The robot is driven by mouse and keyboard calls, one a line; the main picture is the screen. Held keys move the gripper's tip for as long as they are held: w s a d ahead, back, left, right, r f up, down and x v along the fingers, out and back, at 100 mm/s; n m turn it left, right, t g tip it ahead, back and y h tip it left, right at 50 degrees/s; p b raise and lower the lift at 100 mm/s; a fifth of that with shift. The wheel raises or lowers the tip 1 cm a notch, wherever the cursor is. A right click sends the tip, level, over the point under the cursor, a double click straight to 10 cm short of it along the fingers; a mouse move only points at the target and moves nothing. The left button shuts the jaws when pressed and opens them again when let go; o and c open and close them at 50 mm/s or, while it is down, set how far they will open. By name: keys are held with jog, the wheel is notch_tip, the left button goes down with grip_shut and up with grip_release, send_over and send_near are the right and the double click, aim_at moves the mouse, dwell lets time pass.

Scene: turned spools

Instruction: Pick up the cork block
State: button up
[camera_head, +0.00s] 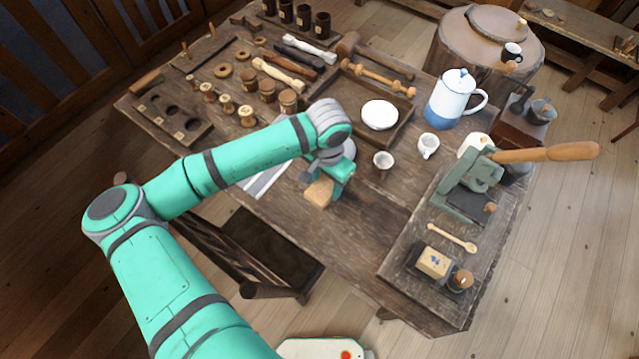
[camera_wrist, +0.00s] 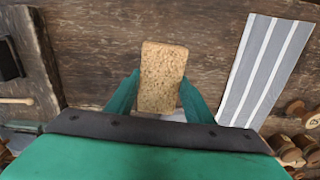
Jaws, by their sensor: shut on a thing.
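The cork block (camera_wrist: 161,77) is a tan, speckled rectangular piece, seen between the two green fingers in the wrist view. In the head view the cork block (camera_head: 319,192) shows below my gripper, near the table's front edge. My gripper (camera_wrist: 158,95) is shut on the block, with one finger on each long side. In the head view my gripper (camera_head: 338,180) is partly hidden by my own wrist. Whether the block touches the table or hangs just above it, I cannot tell.
A striped cloth (camera_head: 264,178) lies to the left of my gripper. A green press (camera_head: 470,180) with a wooden handle is further right. Bare tabletop (camera_head: 375,225) lies in front.

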jog(key=s+d+r, duration=0.6)
jog(key=s+d, duration=0.1)
jog(key=s, duration=0.1)
jog(key=shift+s+d+r, duration=0.2)
jog(key=shift+d+r, duration=0.1)
jog(key=shift+r, duration=0.05)
jog(key=shift+o, duration=0.7)
